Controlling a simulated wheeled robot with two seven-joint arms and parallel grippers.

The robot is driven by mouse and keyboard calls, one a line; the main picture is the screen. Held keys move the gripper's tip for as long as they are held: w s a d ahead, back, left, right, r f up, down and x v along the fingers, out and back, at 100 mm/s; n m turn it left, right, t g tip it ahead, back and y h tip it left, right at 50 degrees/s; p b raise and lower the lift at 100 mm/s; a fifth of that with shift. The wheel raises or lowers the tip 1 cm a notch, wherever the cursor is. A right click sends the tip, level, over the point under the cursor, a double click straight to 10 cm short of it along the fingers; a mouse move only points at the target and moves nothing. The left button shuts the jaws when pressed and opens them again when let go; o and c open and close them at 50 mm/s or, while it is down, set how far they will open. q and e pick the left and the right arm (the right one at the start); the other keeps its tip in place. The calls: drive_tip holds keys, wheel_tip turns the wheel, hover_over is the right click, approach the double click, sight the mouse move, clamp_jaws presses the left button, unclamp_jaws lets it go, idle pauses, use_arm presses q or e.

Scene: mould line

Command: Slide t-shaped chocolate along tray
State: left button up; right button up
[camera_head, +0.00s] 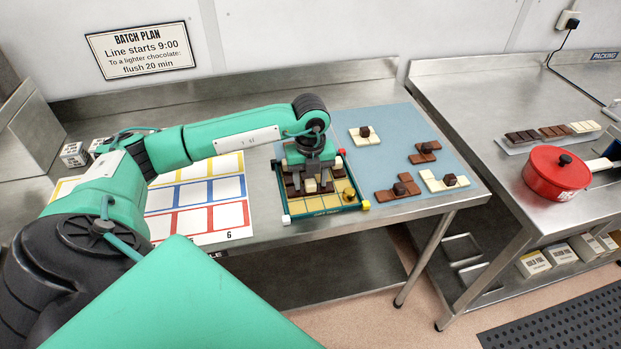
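My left gripper (312,174) points down over the tray, just behind the pale knob. Its fingertips are hard to make out, so I cannot tell whether it is open or touching anything. My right gripper is out of view.
A blue mat (385,155) right of the tray bears several knobbed chocolates, including a milk-brown one (398,189) and a white one (447,182). A card with coloured grids (205,218) lies left. A red pot (556,173) stands on the right-hand table, across a gap.

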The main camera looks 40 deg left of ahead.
sight(311, 181)
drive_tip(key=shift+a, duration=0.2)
use_arm(q)
drive_tip(key=shift+r, duration=0.5)
wheel_tip(311, 181, up, 13)
drive_tip(key=b, duration=0.2)
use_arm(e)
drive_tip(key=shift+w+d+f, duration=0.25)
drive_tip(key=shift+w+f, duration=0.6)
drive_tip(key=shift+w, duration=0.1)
use_arm(q)
drive_tip(key=shift+f, duration=0.15)
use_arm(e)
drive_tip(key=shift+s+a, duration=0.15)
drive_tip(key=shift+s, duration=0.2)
